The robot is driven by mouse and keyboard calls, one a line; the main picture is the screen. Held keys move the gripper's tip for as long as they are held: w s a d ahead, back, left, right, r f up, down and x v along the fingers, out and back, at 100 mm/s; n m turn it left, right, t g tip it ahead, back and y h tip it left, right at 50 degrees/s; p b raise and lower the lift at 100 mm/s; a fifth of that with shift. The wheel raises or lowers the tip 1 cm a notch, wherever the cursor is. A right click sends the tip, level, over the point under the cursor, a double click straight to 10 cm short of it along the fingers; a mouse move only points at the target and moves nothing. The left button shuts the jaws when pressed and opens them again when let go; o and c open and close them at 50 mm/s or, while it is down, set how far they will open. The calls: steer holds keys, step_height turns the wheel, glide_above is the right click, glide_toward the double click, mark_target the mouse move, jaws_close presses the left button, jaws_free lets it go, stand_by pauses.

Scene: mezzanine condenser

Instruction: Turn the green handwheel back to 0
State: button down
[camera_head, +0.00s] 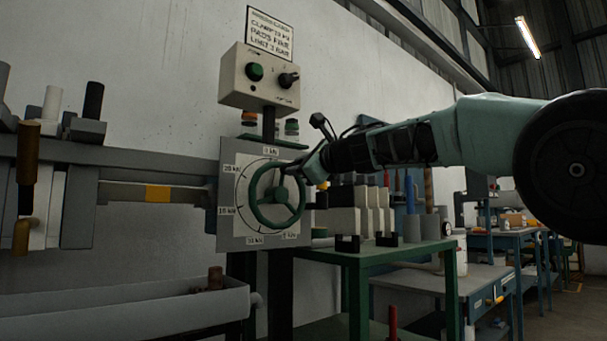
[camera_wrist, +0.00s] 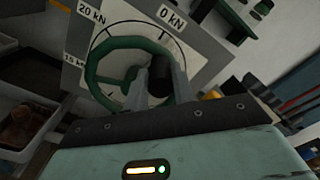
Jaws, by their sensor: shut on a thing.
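The green handwheel (camera_head: 256,201) stands upright in front of a grey dial plate (camera_head: 228,232) with a white face. Labels around the dial read 0 kN at the top, 20 kN at upper left and 10 kN or 15 kN lower left; some are hard to read. My gripper (camera_head: 301,171) reaches in from the right and is shut on the upper right part of the wheel. In the wrist view the green handwheel (camera_wrist: 92,76) shows behind my two fingers (camera_wrist: 160,84), which close around a dark part at its right side. The fingertips are partly hidden.
A control box (camera_head: 240,88) with a green button and a black knob sits above the dial. A green table (camera_head: 370,252) with pale blocks stands right of it, under my arm. A grey trough (camera_head: 130,312) lies lower left. Further benches stand at right.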

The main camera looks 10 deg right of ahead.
steer(key=shift+s+a+f+n, duration=0.1)
steer(key=shift+s+a+n, duration=0.1)
steer(key=shift+a+n, duration=0.3)
steer(key=shift+d, duration=0.15)
steer(key=c, duration=1.2)
jaws_free()
steer(key=shift+o, duration=0.2)
steer(key=shift+s+d+b, duration=0.3)
steer(key=shift+s+b, duration=0.1)
steer(key=shift+s, duration=0.05)
steer(key=v, duration=1.6)
steer(key=shift+b, duration=0.4)
